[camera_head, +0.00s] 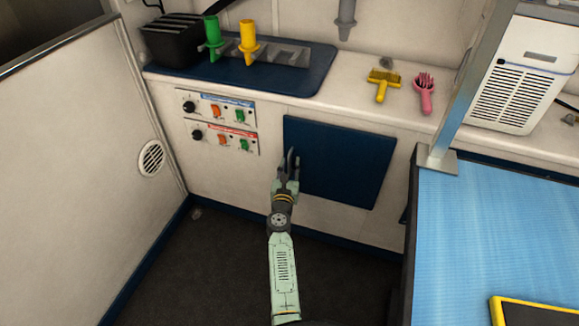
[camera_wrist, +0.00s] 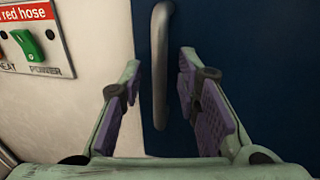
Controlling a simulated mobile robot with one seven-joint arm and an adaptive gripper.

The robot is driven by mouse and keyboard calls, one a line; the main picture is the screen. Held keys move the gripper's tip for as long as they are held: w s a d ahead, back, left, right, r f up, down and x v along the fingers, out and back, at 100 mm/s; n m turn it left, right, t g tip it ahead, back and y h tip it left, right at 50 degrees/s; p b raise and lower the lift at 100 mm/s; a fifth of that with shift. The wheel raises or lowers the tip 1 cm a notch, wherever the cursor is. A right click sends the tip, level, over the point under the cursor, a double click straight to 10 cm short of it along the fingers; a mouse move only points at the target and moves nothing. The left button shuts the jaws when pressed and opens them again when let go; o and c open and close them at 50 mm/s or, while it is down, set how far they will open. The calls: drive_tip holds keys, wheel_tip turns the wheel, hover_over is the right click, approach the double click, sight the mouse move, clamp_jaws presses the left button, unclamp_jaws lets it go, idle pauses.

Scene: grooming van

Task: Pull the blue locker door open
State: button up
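The blue locker door (camera_head: 345,165) is a dark navy panel that looks shut in the white cabinet front; it also fills the right of the wrist view (camera_wrist: 260,70). Its grey vertical bar handle (camera_wrist: 160,65) stands near the door's left edge. My gripper (camera_head: 288,165) is in front of that left edge. In the wrist view my gripper (camera_wrist: 160,88) is open, with one purple-padded finger on each side of the handle and visible gaps to it. I cannot tell how deep the fingers reach around the bar. The handle is hard to make out in the head view.
Two control panels (camera_head: 218,122) with knobs and switches sit left of the door. Above is a counter (camera_head: 355,105) with a yellow brush (camera_head: 381,84) and a pink brush (camera_head: 425,92). A blue-topped table (camera_head: 490,230) stands at right. Dark floor is clear before the door.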

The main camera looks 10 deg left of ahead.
drive_tip(key=shift+c, duration=0.5)
clamp_jaws()
